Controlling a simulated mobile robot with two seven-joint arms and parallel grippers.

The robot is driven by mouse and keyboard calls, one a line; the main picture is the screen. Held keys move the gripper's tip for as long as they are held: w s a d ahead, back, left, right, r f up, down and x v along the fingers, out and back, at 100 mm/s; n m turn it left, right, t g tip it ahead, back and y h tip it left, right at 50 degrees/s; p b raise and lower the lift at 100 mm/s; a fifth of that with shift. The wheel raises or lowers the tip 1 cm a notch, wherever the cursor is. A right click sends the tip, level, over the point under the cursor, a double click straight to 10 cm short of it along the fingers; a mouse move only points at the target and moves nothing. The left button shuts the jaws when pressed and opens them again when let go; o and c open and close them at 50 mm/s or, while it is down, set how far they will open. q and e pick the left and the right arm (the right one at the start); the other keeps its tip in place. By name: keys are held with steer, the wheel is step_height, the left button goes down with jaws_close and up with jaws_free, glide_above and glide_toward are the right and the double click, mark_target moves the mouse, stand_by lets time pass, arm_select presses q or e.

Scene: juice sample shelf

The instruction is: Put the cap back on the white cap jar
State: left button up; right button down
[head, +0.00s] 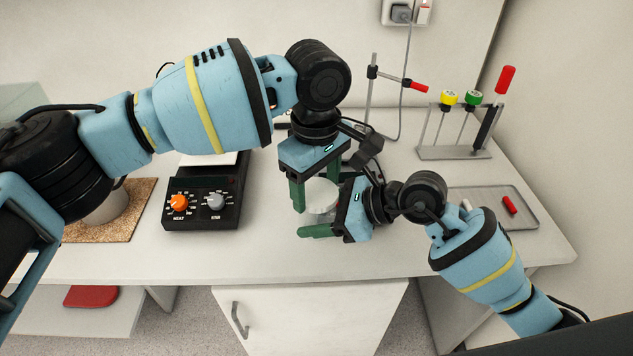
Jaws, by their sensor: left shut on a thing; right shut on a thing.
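The white cap jar (321,208) is upright over the bench's front part, between my two grippers. Its round white cap (322,187) shows at the top. My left gripper (314,192) reaches down from above with its green fingers shut around the cap. My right gripper (322,214) comes in from the right, lower down, and is shut on the jar's body. The fingers hide much of the jar. I cannot tell whether the cap is seated on the jar or just over it.
A black hotplate (201,212) with an orange and a grey knob stands left of the jar. A cork mat (135,213) lies further left. A grey tray (519,217), a stand (371,95) and a rack (455,153) are at the right. The front bench strip is clear.

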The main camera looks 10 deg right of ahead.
arm_select(q)
steer(key=o, duration=1.1)
steer(key=shift+r, duration=0.15)
steer(key=shift+r, duration=2.15)
steer(key=shift+o, duration=1.3)
